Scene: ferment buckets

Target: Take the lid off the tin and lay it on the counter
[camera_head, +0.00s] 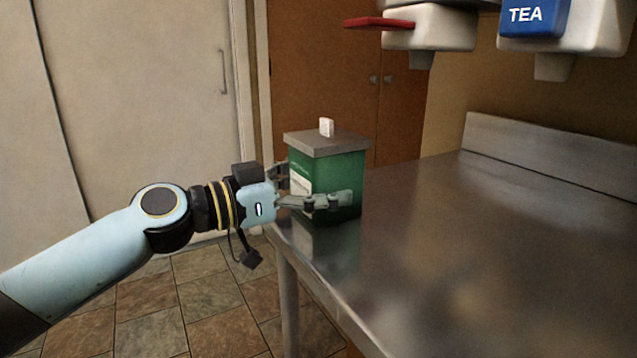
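The green tin (340,172) stands upright on the left end of the metal counter (440,250), close to its edge. Its flat grey lid (327,144) sits on top, with a small white knob (326,127) standing up from it. My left gripper (310,188) is at the tin's lower left, below the lid. Its fingers are apart, one across the tin's near face and the other at its left side, partly hidden. Whether they press on the tin cannot be told. My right gripper is not in view.
Wall dispensers hang above the counter, one with a blue TEA label (534,15) and another with a red flap (379,23). A raised backsplash (550,148) runs along the wall. The counter right of the tin is clear.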

